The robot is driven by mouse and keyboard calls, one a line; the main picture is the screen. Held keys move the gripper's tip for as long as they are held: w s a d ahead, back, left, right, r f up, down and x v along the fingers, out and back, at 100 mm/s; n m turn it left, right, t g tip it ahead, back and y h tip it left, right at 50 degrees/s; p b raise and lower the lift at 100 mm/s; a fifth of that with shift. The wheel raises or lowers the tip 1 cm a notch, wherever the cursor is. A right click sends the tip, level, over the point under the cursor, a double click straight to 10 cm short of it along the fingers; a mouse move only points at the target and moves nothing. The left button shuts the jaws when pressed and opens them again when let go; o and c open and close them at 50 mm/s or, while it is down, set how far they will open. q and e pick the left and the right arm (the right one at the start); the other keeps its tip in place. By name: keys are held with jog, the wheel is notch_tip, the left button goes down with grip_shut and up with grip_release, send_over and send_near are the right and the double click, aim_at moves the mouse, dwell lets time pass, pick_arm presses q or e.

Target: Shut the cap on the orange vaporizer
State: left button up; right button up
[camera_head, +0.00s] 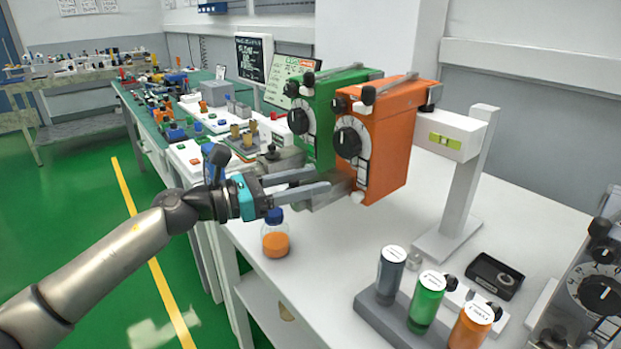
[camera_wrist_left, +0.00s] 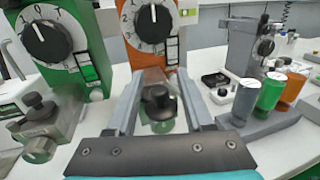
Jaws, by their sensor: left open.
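The orange vaporizer (camera_head: 395,140) hangs beside the green vaporizer (camera_head: 322,115), with its black dial facing left. In the left wrist view the orange vaporizer (camera_wrist_left: 183,52) stands straight ahead. A black knob-like cap (camera_wrist_left: 157,101) on a clear and grey filler part shows below its dial, between my fingers. I cannot tell from this view whether the cap is open or shut. My left gripper (camera_head: 318,181) is open, with its fingers pointing at the lower front of the orange vaporizer. In the left wrist view its fingers (camera_wrist_left: 160,82) lie on either side of the cap, with no clear contact.
A bottle of orange liquid (camera_head: 275,242) with a blue lid stands below my gripper near the table edge. A rack (camera_head: 380,318) with grey, green and orange canisters stands at the front. A black tray-like item (camera_head: 495,275) lies to the right.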

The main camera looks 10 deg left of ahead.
pick_arm(q)
jog(key=shift+w+d, duration=0.2)
jog(key=shift+d, duration=0.05)
grip_shut()
dwell(0.3)
